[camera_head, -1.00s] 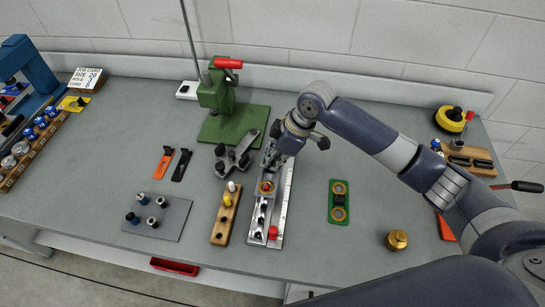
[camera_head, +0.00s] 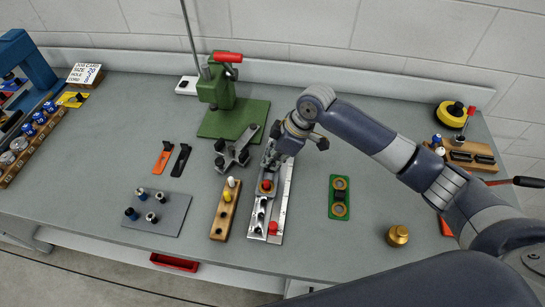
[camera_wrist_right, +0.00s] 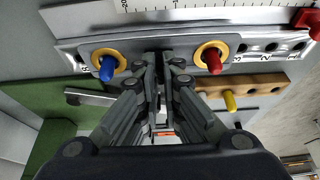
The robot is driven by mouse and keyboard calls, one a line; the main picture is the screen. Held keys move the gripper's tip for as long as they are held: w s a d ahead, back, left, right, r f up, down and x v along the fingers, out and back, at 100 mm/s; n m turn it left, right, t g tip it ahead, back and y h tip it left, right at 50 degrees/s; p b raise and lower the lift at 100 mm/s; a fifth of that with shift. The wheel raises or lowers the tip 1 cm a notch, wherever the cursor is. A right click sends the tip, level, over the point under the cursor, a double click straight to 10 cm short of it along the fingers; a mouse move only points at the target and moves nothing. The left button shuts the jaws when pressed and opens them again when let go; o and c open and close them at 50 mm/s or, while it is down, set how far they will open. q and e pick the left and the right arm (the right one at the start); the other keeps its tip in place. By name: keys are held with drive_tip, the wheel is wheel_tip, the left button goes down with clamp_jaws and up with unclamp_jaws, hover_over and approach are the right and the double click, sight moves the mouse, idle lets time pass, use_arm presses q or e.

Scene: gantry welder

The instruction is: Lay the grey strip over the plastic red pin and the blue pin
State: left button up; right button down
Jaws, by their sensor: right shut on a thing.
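The grey strip (camera_wrist_right: 150,43) has a yellow ring at each end and lies along the numbered metal fixture in the right wrist view. The blue pin (camera_wrist_right: 107,68) shows through its left ring and the red pin (camera_wrist_right: 212,60) through its right ring. Whether the strip rests flat on the fixture I cannot tell. My right gripper (camera_wrist_right: 166,62) is shut on the strip's edge between the two rings. In the head view my right gripper (camera_head: 274,160) covers the far part of the strip and the blue pin; the red pin (camera_head: 266,185) shows. My left gripper is out of view.
The metal fixture (camera_head: 280,212) has a ruler edge and a red block (camera_head: 273,228) at its near end. A wooden pin block (camera_head: 219,222) stands left of it. A green press (camera_head: 222,90) stands behind. A green plate (camera_head: 339,207) lies right, with clear table around it.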

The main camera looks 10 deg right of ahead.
drive_tip(key=shift+f, duration=0.3)
drive_tip(key=c, duration=1.7)
unclamp_jaws()
drive_tip(key=v, duration=1.2)
drive_tip(key=shift+d, duration=0.1)
